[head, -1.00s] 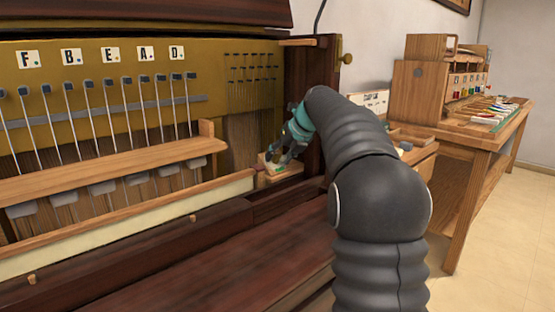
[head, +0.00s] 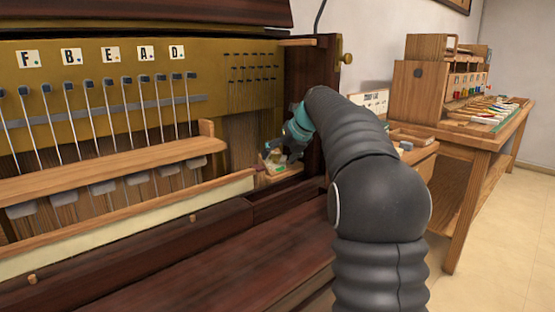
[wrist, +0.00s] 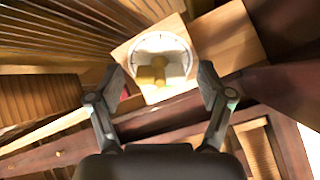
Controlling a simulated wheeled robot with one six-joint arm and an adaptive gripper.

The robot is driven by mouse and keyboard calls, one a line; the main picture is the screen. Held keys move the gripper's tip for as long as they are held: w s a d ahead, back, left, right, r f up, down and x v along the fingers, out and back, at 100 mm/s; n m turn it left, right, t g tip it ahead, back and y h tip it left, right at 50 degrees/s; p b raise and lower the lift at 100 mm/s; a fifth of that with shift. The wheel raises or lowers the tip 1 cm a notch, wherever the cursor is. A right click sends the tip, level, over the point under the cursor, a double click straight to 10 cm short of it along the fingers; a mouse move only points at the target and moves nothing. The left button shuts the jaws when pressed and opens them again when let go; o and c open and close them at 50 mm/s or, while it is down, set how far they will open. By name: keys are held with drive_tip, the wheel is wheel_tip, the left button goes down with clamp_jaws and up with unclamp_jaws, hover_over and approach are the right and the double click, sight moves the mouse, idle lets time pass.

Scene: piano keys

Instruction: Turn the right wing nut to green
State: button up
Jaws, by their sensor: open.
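The right wing nut (wrist: 158,74) is brass-coloured and sits on a pale round dial (wrist: 176,42) on a light wooden block (wrist: 226,38), in the wrist view. The dial is washed out, so its colour marks and the nut's pointing cannot be read. My gripper (wrist: 160,76) is open, with one finger on each side of the nut and a gap to both. In the head view my gripper (head: 288,149) is just above the wooden block (head: 284,175), where a small green patch shows. The nut is hard to make out there.
The dark cabinet side post (head: 312,95) stands close to the right of my gripper. A long wooden rail (head: 130,168) and several strings are to the left. A side table (head: 480,143) with a wooden box stands farther right.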

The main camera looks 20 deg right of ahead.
drive_tip(key=v, duration=1.1)
idle(1.4)
drive_tip(key=shift+c, duration=0.2)
